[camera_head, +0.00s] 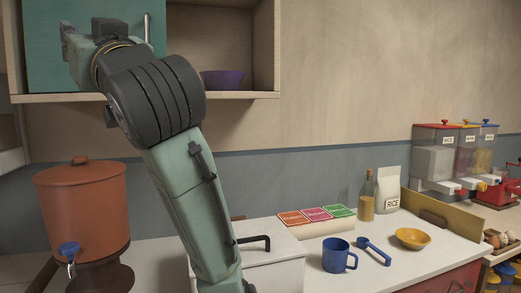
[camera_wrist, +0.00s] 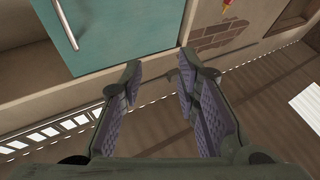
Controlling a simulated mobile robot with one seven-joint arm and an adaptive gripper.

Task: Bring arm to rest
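My arm rises through the middle-left of the head view, with its wrist bent to the left at the top. My gripper (camera_wrist: 160,68) shows in the wrist view with its two purple-padded fingers apart and nothing between them.
A purple bowl (camera_head: 222,79) sits on the open shelf. On the counter stand an orange dispenser (camera_head: 85,205), a blue mug (camera_head: 336,255), a blue scoop (camera_head: 374,251), a yellow bowl (camera_head: 412,238), a bottle (camera_head: 367,203) and a rice bag (camera_head: 387,190).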

